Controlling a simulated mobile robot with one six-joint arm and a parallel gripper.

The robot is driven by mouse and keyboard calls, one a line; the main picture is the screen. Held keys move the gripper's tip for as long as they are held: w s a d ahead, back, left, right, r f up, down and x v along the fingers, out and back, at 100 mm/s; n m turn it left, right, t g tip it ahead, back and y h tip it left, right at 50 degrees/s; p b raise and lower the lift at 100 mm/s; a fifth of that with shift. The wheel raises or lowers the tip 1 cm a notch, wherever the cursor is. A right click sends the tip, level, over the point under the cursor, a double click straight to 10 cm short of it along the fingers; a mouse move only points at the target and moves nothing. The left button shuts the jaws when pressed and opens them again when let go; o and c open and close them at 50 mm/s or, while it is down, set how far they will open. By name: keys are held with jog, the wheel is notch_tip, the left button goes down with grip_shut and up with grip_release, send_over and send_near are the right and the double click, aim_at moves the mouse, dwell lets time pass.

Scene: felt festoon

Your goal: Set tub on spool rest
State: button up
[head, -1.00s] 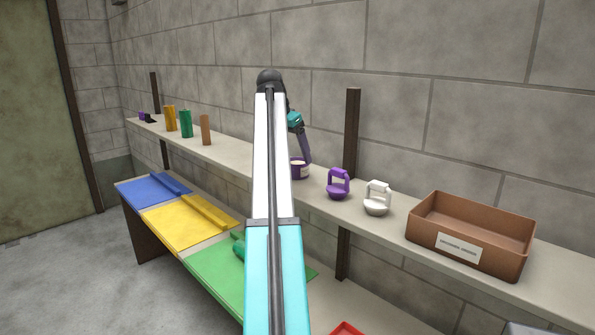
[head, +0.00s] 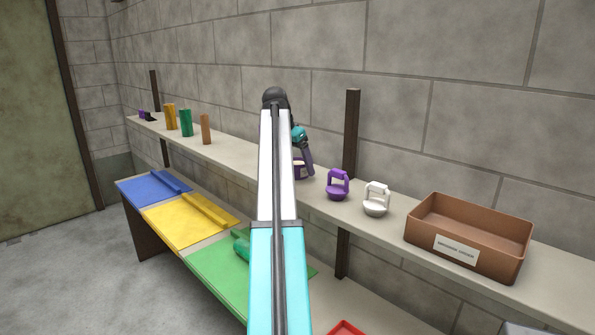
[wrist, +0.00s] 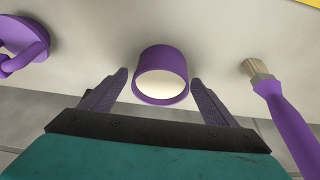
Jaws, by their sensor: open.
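The tub (wrist: 161,93) is a short purple cup with a pale cream top. In the head view the tub (head: 301,173) stands on the long wall shelf, partly hidden by my arm. My gripper (wrist: 160,78) is open, with one finger on each side of the tub in the wrist view and a gap to each. In the head view my gripper (head: 308,162) is at the tub, and its fingertips are hard to make out. I cannot tell which thing is the spool rest. Blue (head: 148,190), yellow (head: 180,222) and green (head: 215,276) panels with raised bars lie on the lower bench.
A purple handled item (head: 338,185), a white one (head: 376,199) and a brown box (head: 465,249) stand on the shelf to the right. A purple-handled brush (wrist: 284,120) lies right of the tub in the wrist view. Coloured cylinders (head: 186,123) stand further left.

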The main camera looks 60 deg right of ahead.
aim_at(301, 163)
jog(key=c, duration=1.5)
jog(key=shift+r, duration=0.15)
jog(key=shift+c, duration=0.2)
jog(key=shift+d+r+b, duration=0.1)
jog(key=shift+r+b, duration=0.5)
jog(key=shift+r, duration=0.9)
jog(key=shift+a+r, duration=0.15)
jog(key=shift+a, duration=0.05)
jog(key=s+a+b, duration=0.1)
jog(key=s+a, duration=0.1)
jog(key=a, duration=0.2)
jog(key=s+a+r+b, duration=0.1)
jog(key=s+a, duration=0.2)
jog(key=a, duration=0.2)
jog(key=s+a+b, duration=0.1)
jog(key=s+a, duration=0.1)
jog(key=a, duration=0.3)
jog(key=shift+s+r, duration=0.25)
